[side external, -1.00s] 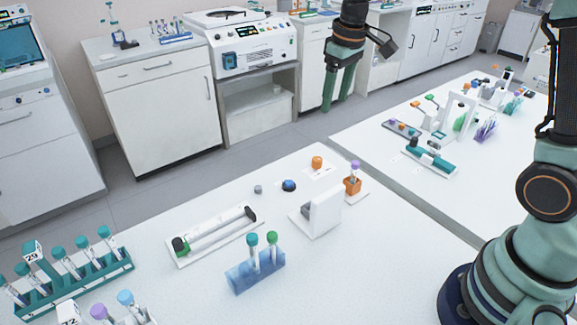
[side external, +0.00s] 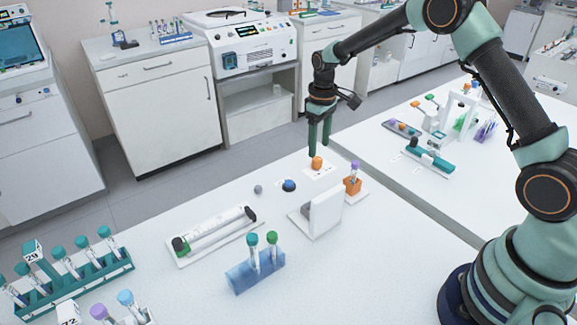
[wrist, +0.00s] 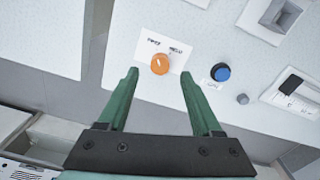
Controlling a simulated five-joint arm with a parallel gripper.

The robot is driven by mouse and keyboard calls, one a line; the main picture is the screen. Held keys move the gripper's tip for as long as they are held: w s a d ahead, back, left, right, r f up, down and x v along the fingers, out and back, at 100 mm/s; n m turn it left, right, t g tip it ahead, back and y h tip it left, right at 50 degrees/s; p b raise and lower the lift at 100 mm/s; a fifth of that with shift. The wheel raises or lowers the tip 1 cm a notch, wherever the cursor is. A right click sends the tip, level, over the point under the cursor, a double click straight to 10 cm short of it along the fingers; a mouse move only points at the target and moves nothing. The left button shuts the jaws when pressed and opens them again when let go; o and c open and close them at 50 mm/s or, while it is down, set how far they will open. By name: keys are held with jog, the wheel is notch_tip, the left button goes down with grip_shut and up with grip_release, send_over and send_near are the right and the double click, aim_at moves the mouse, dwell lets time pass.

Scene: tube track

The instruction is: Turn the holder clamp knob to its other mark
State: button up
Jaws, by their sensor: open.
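An orange knob (side external: 316,162) stands on a white label plate near the far edge of the white table. In the wrist view the orange knob (wrist: 160,64) has a pale pointer line, and two small dark marks are printed above it, too small to read. My gripper (side external: 318,150) is above the knob, pointing down, with its green fingers apart. In the wrist view my gripper (wrist: 160,80) is open and empty, and the knob lies between and just beyond the fingertips. I cannot tell whether any finger touches it.
A blue button (side external: 289,185) and a small grey knob (side external: 258,189) sit to the left. An orange holder (side external: 352,186) with a purple-capped tube is to the right. A white upright stand (side external: 325,212), a tube tray (side external: 215,235) and a blue rack (side external: 256,272) are nearer.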

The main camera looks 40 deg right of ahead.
aim_at(318, 159)
jog(key=shift+f, duration=2.6)
grip_shut()
